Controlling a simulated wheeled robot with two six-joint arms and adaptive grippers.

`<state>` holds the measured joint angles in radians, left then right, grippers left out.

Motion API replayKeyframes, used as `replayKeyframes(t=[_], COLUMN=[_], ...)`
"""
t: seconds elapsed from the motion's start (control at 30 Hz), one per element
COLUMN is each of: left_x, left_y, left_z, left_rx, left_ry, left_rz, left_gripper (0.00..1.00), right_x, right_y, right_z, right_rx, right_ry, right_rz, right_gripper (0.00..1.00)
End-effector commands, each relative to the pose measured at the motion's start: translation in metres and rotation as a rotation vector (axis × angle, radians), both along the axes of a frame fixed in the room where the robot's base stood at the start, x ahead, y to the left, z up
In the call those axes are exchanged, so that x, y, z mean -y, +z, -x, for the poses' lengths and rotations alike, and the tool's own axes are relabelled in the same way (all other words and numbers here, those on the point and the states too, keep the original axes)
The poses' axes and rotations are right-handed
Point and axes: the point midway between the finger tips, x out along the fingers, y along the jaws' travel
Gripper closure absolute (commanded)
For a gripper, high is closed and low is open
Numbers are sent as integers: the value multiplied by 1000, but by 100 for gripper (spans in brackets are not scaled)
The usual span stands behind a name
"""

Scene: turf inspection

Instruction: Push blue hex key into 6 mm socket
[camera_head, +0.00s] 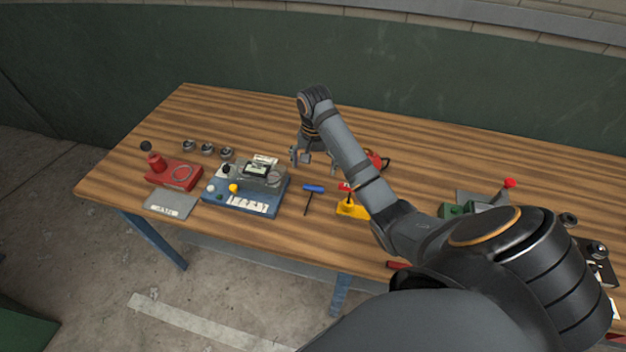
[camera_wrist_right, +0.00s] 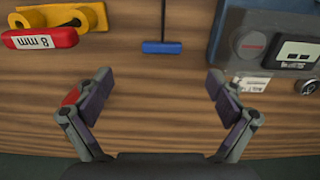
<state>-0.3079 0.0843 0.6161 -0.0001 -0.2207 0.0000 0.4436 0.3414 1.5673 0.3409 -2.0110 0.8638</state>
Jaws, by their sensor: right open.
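The hex key (camera_head: 313,188) lies flat on the table, its blue T-handle across and its thin dark shaft pointing to the table's front edge. It also shows in the right wrist view (camera_wrist_right: 162,47), just beyond the fingertips. My right gripper (camera_head: 313,159) is open and empty above the table, behind the handle; its spread fingers show in the wrist view (camera_wrist_right: 162,92). A yellow block (camera_head: 352,210) right of the key has a red piece labelled 8 mm (camera_wrist_right: 40,38). I cannot make out a 6 mm socket. My left gripper is not in view.
A blue-based device (camera_head: 240,207) with a grey meter stands left of the key. Farther left are a red device (camera_head: 174,176) and a grey plate (camera_head: 170,202). My right arm covers much of the right side. The table (camera_head: 225,110) is clear at the back.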

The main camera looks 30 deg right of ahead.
Motion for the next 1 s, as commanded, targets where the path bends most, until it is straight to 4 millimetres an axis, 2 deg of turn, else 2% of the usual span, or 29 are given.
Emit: replayKeyframes(t=[0.03,0.2,0.47,0.67,0.83,1.0], left_x=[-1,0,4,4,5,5], left_y=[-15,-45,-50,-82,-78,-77], left_z=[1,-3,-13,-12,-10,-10], left_rx=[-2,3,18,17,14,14], left_ry=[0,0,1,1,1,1], left_rz=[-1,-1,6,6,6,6], left_gripper=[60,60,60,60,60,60], right_x=[0,0,0,-2,-2,-1], right_y=[-15,-45,-51,-83,-97,-98], right_z=[0,0,-1,-3,-3,-3], right_rx=[-1,0,0,0,-1,0], right_ry=[0,1,1,1,0,1], right_rz=[0,0,0,-1,0,0], right_gripper=[6,6,6,6,6,6])
